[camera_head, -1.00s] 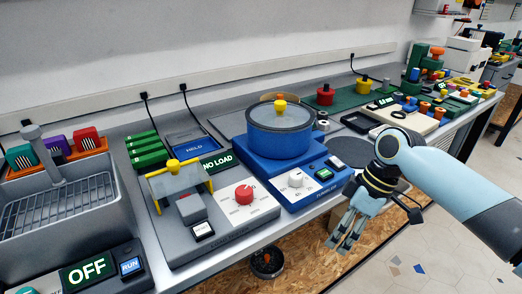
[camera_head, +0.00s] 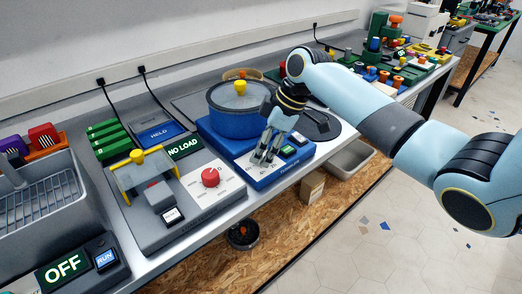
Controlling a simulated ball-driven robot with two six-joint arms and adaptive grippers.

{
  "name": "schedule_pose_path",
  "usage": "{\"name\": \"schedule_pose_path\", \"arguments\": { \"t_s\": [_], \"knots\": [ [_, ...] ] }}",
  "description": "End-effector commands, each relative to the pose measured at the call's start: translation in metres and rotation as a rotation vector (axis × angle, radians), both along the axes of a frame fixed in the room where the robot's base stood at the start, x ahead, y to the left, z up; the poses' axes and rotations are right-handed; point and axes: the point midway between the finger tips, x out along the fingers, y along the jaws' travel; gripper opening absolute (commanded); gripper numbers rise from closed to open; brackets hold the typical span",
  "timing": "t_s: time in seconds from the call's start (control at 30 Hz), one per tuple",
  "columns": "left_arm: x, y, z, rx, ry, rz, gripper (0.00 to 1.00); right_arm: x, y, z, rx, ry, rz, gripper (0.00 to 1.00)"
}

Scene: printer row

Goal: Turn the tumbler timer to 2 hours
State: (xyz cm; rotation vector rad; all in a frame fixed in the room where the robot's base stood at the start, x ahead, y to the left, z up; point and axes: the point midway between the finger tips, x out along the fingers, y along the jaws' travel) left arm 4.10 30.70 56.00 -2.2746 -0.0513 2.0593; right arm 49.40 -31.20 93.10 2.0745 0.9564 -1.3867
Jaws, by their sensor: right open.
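The tumbler is a blue unit (camera_head: 215,140) with a blue drum (camera_head: 238,126) on top, whose clear lid has a yellow knob (camera_head: 240,87). On its front is a white dial panel (camera_head: 251,172). The white timer knob is hidden behind my right gripper, so its setting cannot be read. My right gripper (camera_head: 263,158) is open and points down over the dial panel, its fingers around or just in front of the knob; I cannot tell whether they touch it. A small green display (camera_head: 288,151) is beside the fingers. My left gripper is not in view.
Left of the tumbler is a grey unit with a red knob (camera_head: 210,177), a yellow handle (camera_head: 137,156) and a NO LOAD display (camera_head: 186,147). A grey basin (camera_head: 40,195) stands at far left. A dark round plate (camera_head: 318,124) lies right of the tumbler.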

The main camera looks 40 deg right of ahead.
Motion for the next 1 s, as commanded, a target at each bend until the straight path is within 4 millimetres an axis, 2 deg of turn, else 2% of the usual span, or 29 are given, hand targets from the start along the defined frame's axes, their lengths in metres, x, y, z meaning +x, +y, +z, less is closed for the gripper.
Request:
{"name": "schedule_pose_path", "arguments": {
  "t_s": [0.17, 0.43, 0.8, 0.83, 1.0],
  "knots": [
    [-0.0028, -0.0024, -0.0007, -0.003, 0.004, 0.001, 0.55, 0.003, 0.0041, -0.0126, 0.0, 0.001, 0.0, 0.51],
    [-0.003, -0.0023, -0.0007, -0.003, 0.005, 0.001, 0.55, 0.0034, 0.0042, -0.0136, -0.002, 0.0, 0.001, 0.51],
    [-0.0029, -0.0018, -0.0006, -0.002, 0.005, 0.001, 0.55, 0.0032, 0.0041, -0.0134, -0.001, 0.001, 0.0, 0.03],
    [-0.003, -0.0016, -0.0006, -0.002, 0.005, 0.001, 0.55, 0.0032, 0.0041, -0.0134, -0.001, 0.001, 0.0, 0.0],
    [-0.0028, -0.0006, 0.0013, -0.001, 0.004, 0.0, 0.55, 0.0031, 0.0043, -0.0128, -0.001, 0.0, -0.007, 0.0]
  ]
}}
